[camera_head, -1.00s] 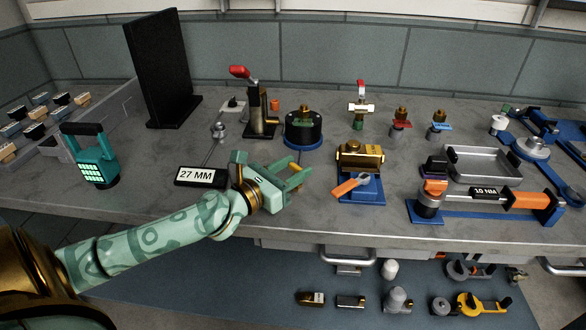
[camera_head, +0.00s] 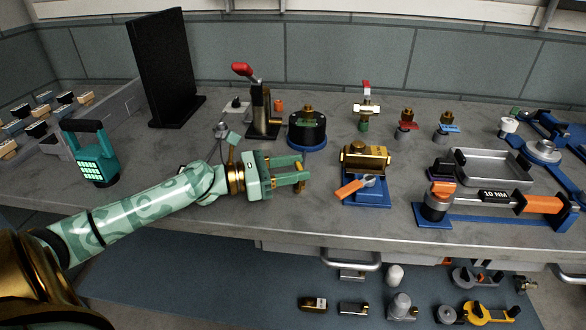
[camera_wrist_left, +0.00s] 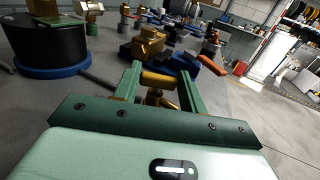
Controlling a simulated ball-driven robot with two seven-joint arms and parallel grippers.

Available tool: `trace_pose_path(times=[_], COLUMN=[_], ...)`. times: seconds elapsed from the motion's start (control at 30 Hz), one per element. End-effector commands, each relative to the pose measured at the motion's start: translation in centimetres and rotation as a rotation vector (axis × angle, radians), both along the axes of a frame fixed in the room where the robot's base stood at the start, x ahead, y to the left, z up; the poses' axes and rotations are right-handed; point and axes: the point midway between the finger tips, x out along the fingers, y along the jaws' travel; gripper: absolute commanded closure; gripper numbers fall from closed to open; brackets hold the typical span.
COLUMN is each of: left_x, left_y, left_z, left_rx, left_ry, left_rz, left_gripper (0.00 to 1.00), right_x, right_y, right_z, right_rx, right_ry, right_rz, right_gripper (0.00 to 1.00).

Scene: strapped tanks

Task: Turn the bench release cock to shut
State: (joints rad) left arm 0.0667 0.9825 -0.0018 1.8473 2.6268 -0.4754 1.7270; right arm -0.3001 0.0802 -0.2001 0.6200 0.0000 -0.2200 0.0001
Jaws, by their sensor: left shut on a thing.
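The bench release cock looks to be the brass body (camera_head: 364,155) on a blue base, with an orange lever (camera_head: 353,188) pointing to the lower left. My left gripper (camera_head: 299,176) is to the left of it, apart from the lever, above the bench's front part. It is shut on a small brass-coloured piece that spans its fingertips in the left wrist view (camera_wrist_left: 160,79); what this piece is, I cannot tell. The brass body (camera_wrist_left: 143,45) and orange lever (camera_wrist_left: 211,65) show beyond the fingers there. My right gripper is not in view.
A black round pot (camera_head: 307,129) on a blue foot and a red-handled clamp (camera_head: 262,110) stand behind my left gripper. A torque wrench (camera_head: 495,197) on a blue stand and a grey tray (camera_head: 490,166) are at the right. The bench (camera_head: 330,222) is bare in front.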

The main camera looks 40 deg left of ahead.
Motion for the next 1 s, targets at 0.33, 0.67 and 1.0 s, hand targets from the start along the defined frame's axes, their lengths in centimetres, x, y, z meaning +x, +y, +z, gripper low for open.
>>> trace_pose_path(times=[0.33,0.67,1.0], left_x=[0.0,0.0,-1.8], left_y=[0.0,0.0,-1.2], left_z=[0.0,0.1,6.3], left_rx=[0.001,0.0,0.002], left_ry=[-0.001,-0.001,-0.005], left_rz=[0.0,0.0,-0.004], left_gripper=[0.47,0.36,0.36], right_x=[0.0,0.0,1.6], right_y=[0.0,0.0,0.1], right_z=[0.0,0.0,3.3], right_rx=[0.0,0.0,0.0], right_ry=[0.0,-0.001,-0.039], right_rz=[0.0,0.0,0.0], right_gripper=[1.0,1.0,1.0])
